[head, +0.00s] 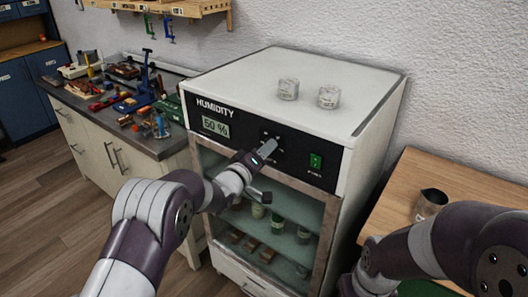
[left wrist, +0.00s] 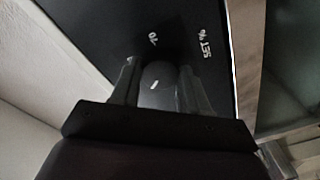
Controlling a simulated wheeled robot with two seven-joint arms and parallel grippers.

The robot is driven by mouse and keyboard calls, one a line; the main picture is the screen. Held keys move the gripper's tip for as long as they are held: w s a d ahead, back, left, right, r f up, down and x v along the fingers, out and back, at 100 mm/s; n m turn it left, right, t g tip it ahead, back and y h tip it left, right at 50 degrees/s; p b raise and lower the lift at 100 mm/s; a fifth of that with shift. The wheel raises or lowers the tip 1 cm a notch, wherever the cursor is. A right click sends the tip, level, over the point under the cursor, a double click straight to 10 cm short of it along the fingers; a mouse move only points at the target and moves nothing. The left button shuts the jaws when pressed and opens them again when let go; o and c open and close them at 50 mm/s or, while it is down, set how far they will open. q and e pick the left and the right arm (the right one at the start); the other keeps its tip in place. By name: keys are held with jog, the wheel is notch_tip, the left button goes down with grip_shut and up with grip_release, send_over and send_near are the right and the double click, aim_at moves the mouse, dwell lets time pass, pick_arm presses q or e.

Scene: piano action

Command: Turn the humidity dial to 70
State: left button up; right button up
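The humidity cabinet has a black panel (head: 225,106) with a display (head: 215,127) reading 50 %. My left gripper (head: 268,149) is up against this panel, right of the display, and hides most of the dial in the head view. In the left wrist view the dark round dial (left wrist: 155,84) sits between the two fingers, with a short white mark on its face. The fingers lie close along both sides of it, with no clear gap. Printed "SET %" and a number that looks like 70 show on the panel beyond. My right arm is at lower right; its gripper does not show.
A green switch (head: 315,161) is on the panel's right. Two small jars (head: 288,89) (head: 328,97) stand on the cabinet top. A glass door (head: 290,240) is below the panel. A cluttered workbench (head: 135,140) stands left; a wooden table (head: 440,177) with a metal cup (head: 430,204) stands right.

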pick_arm(q)
jog(key=shift+w+a+m+g+h+b, duration=0.15)
jog(key=shift+m+h+b, duration=0.2)
jog(key=shift+m+b, duration=3.75)
jog(key=shift+a+m+g+h+b, duration=0.1)
jog(key=shift+m+h+b, duration=0.3)
jog(key=shift+m+b, duration=3.7)
jog(key=shift+w+a+m+g+h+b, duration=0.25)
jog(key=shift+m+b, duration=1.4)
jog(key=shift+m, duration=4.85)
jog(key=shift+s+d, duration=0.15)
jog(key=shift+d, duration=0.05)
jog(key=o, duration=1.1)
jog(key=shift+c, duration=0.2)
